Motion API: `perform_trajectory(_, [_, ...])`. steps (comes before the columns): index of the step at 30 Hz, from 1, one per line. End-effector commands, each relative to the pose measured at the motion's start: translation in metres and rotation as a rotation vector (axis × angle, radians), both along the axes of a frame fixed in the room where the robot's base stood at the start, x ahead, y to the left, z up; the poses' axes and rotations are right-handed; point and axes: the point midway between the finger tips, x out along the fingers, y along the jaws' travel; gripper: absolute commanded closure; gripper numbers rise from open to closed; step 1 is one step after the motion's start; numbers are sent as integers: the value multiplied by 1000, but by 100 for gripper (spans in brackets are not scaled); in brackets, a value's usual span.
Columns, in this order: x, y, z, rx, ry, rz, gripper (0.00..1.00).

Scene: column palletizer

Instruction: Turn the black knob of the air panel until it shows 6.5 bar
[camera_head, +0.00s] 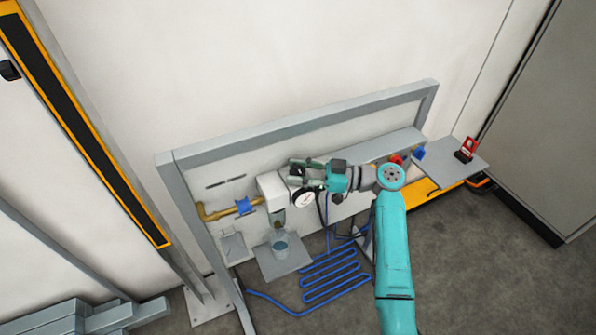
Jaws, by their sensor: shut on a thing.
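The air panel (224,205) is a light board in a grey frame, standing against the wall. A white regulator body (271,189) sits on its left half, with a round white gauge (303,198) beside it. My gripper (298,171) reaches in from the right, just above the gauge, with its fingers closed around the knob's place next to the regulator. The black knob is mostly hidden by the fingers and cannot be told apart from them. The gauge's needle and numbers are too small to read.
A brass pipe with a blue valve (243,206) enters at the left. A clear bowl (279,244) hangs below over a grey shelf (298,260). Coiled blue hose (335,275) lies below. A side shelf (437,168) holds a red item (466,150).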

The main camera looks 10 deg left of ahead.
Motion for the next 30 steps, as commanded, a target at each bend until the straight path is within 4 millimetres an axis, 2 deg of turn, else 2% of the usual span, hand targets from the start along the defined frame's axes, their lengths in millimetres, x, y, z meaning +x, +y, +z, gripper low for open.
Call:
perform_trajectory(1, [-1, 0, -2, -2, 1, 3, 91])
perform_trajectory(2, [-1, 1, -2, -2, 1, 3, 52])
perform_trajectory(4, [-1, 1, -2, -2, 1, 2, 34])
perform_trajectory(5, [-1, 0, -2, -2, 1, 2, 32])
perform_trajectory(14, [0, -1, -1, -1, 1, 0, 32])
perform_trajectory(17, [0, -7, -1, -1, 1, -2, 32])
perform_trajectory(20, [1, -19, -1, -2, 1, -2, 32])
perform_trajectory(30, [2, -85, -1, -1, 1, -2, 32])
